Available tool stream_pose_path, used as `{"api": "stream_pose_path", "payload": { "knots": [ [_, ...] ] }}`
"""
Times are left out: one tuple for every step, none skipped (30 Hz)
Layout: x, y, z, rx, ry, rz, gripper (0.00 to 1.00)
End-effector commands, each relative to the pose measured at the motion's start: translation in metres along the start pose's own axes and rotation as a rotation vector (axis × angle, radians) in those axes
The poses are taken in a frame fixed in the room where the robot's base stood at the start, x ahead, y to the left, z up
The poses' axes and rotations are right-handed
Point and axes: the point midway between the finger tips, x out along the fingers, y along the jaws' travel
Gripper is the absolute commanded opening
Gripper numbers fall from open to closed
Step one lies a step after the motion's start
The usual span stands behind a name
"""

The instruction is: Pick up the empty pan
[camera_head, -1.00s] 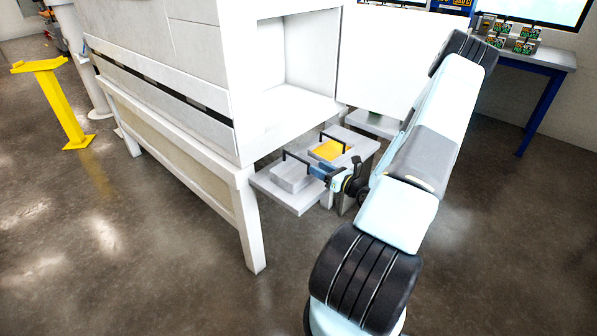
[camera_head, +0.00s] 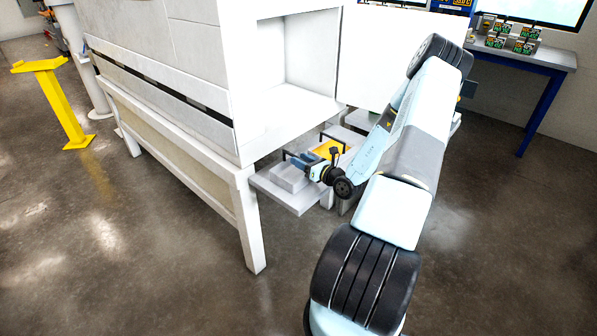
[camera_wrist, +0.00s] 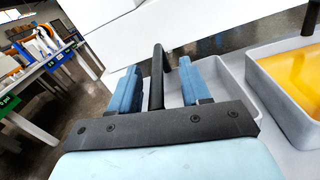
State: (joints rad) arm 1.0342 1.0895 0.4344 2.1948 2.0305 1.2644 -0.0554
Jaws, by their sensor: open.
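The empty pan (camera_head: 287,178) is a grey tray with a black bar handle, on a pale shelf beside the big white cabinet. In the wrist view its black handle (camera_wrist: 157,72) stands between the two blue fingers of my gripper (camera_wrist: 160,85), which is open with a gap on each side. The pan's grey inside (camera_wrist: 228,72) shows to the right of the right finger. In the head view my gripper (camera_head: 301,163) is at the pan's handle and hides part of it. A second pan (camera_head: 325,149) with yellow-orange contents sits just behind; it also shows at right in the wrist view (camera_wrist: 292,82).
The white cabinet (camera_head: 180,100) with an open compartment stands close to the left of the pans. A yellow stand (camera_head: 62,105) is far left. A blue-legged table (camera_head: 535,108) with small displays is at back right. Floor in front is clear.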

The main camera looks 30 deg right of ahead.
Motion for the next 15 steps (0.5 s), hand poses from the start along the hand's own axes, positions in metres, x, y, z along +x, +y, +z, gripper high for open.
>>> {"api": "stream_pose_path", "payload": {
  "knots": [
    [-0.0003, -0.0001, 0.0000, 0.000, 0.000, 0.000, 0.47],
    [-0.0003, -0.0001, 0.0000, 0.000, 0.000, 0.000, 0.47],
    [-0.0004, -0.0001, 0.0000, 0.000, 0.000, 0.000, 0.46],
    [-0.0004, -0.0001, 0.0000, 0.000, 0.000, 0.000, 0.43],
    [-0.0004, -0.0001, 0.0000, 0.000, 0.000, 0.000, 0.40],
    [-0.0005, -0.0001, 0.0000, 0.000, 0.000, 0.000, 0.37],
    [-0.0005, -0.0001, 0.0000, 0.000, 0.000, 0.000, 0.34],
    [-0.0006, -0.0001, 0.0000, 0.000, 0.000, 0.000, 0.31],
    [-0.0006, -0.0001, 0.0000, 0.000, 0.000, 0.000, 0.27],
    [-0.0006, -0.0001, 0.0000, 0.000, 0.000, 0.000, 0.24],
    [-0.0006, -0.0001, 0.0000, 0.000, 0.000, 0.000, 0.21],
    [-0.0006, -0.0001, 0.0000, 0.000, 0.000, 0.000, 0.17],
    [-0.0006, -0.0001, 0.0000, 0.000, 0.000, 0.000, 0.15],
    [-0.0006, -0.0001, -0.0001, 0.000, 0.000, 0.000, 0.12],
    [-0.0007, -0.0001, -0.0001, 0.000, 0.000, 0.000, 0.08]
  ]
}}
